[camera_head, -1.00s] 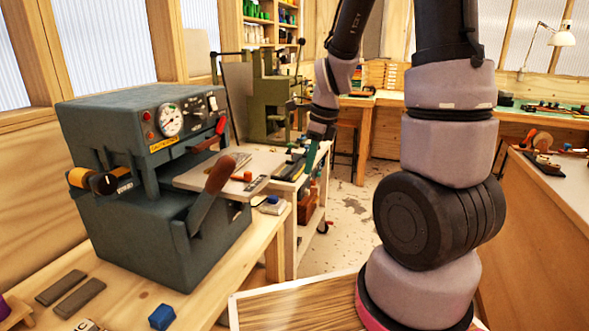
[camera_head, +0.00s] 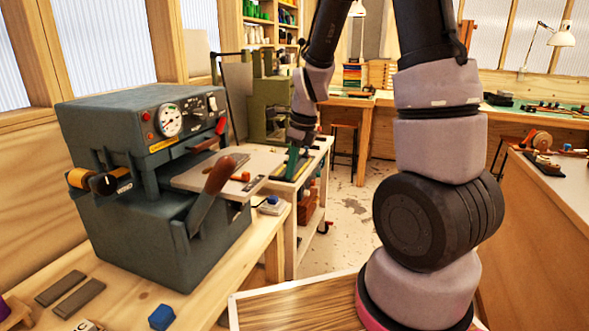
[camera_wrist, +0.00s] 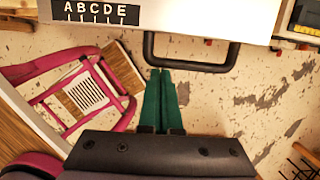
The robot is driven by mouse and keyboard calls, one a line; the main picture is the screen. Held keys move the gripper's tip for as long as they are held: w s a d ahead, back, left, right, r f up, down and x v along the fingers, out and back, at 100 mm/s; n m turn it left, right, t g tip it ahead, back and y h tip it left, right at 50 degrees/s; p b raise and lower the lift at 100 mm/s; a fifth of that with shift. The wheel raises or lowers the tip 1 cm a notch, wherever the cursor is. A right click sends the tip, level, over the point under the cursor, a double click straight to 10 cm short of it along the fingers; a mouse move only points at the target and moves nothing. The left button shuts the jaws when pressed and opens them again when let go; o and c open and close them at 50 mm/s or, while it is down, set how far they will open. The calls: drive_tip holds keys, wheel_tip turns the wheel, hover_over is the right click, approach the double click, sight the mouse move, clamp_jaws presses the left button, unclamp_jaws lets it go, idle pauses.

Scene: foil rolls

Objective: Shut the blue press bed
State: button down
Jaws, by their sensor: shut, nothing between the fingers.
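The blue-grey press (camera_head: 160,235) stands on a wooden bench at the left. In the wrist view the pale bed (camera_wrist: 205,16) lies along the top, with a black strip lettered ABCDE. A black U-shaped handle (camera_wrist: 190,66) hangs from its edge. My gripper (camera_head: 290,178) is to the right of the bed in the head view. In the wrist view its green fingers (camera_wrist: 166,72) are shut and empty, tips at the handle's bar; contact cannot be told.
A brown-handled lever (camera_head: 218,175) stands up at the press's front. Behind is a cart (camera_head: 310,195) with items on it and a green machine (camera_head: 270,105). A blue block (camera_head: 161,317) and grey bars lie on the near bench. Open floor lies right of the cart.

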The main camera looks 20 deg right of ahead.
sight(242, 170)
drive_tip(key=w+a, duration=0.4)
drive_tip(key=a, duration=0.1)
drive_tip(key=w+a, duration=0.4)
drive_tip(key=a, duration=0.2)
drive_tip(key=w+a, duration=0.4)
drive_tip(key=a, duration=0.1)
drive_tip(key=shift+a, duration=0.2)
drive_tip(key=shift+w+a+r, duration=0.1)
drive_tip(key=shift+w+a, duration=0.1)
drive_tip(key=shift+a, duration=0.15)
